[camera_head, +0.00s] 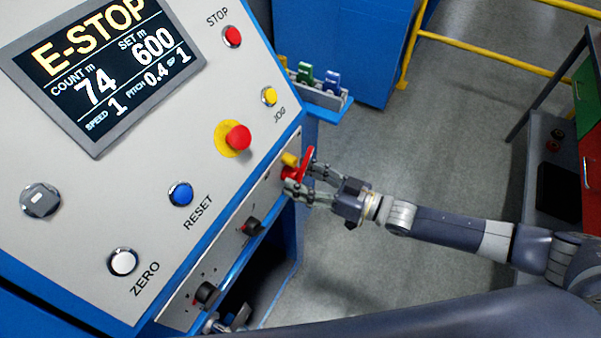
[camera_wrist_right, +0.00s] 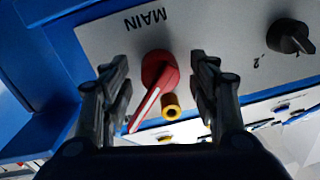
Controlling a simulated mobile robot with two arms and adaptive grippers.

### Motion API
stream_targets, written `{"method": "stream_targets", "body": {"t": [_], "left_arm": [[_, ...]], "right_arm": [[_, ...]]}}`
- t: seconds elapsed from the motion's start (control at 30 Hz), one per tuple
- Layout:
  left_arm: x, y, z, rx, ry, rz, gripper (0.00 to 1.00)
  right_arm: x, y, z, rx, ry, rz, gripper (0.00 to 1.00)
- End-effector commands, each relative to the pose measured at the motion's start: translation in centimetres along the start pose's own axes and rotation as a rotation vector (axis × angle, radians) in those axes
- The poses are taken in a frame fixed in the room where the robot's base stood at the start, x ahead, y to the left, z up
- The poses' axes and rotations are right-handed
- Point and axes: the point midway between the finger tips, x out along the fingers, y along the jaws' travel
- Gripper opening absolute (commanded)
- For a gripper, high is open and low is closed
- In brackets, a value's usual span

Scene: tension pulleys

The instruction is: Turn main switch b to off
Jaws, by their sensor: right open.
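The main switch (camera_head: 308,160) is a red rotary handle on the lower front strip of the console. In the right wrist view the red switch (camera_wrist_right: 156,82) stands under an upside-down MAIN label, its white-striped handle slanting to the lower left. A yellow cylinder (camera_wrist_right: 171,108) sits beside the handle. My right gripper (camera_head: 299,180) is open at the switch. Its two fingers (camera_wrist_right: 160,80) stand on either side of the red handle; I cannot tell whether either touches it. A grey and dark piece shows at the head view's bottom edge; I cannot tell whether it is my left gripper.
Two black knobs (camera_head: 252,226) sit lower on the same strip. Above are a red emergency button (camera_head: 238,137), blue, white and yellow buttons, and a display (camera_head: 103,70) reading E-STOP. A small blue-edged tray (camera_head: 322,96) juts out beyond the switch.

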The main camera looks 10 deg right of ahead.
Motion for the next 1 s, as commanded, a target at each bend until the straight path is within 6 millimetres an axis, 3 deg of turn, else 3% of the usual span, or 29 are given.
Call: {"method": "stream_targets", "body": {"t": [0.37,0.63,1.0], "left_arm": [[-0.2,0.1,1.0,-0.001,-0.016,0.002,0.40],[-0.2,0.2,1.3,-0.001,-0.021,0.002,0.40],[-0.1,0.2,1.2,-0.002,-0.020,0.002,0.40]], "right_arm": [[0.8,0.0,0.0,-0.001,0.000,0.000,0.55],[0.8,0.0,0.0,-0.001,0.000,0.000,0.00],[0.8,0.0,0.0,-0.059,-0.003,0.002,0.00]]}}
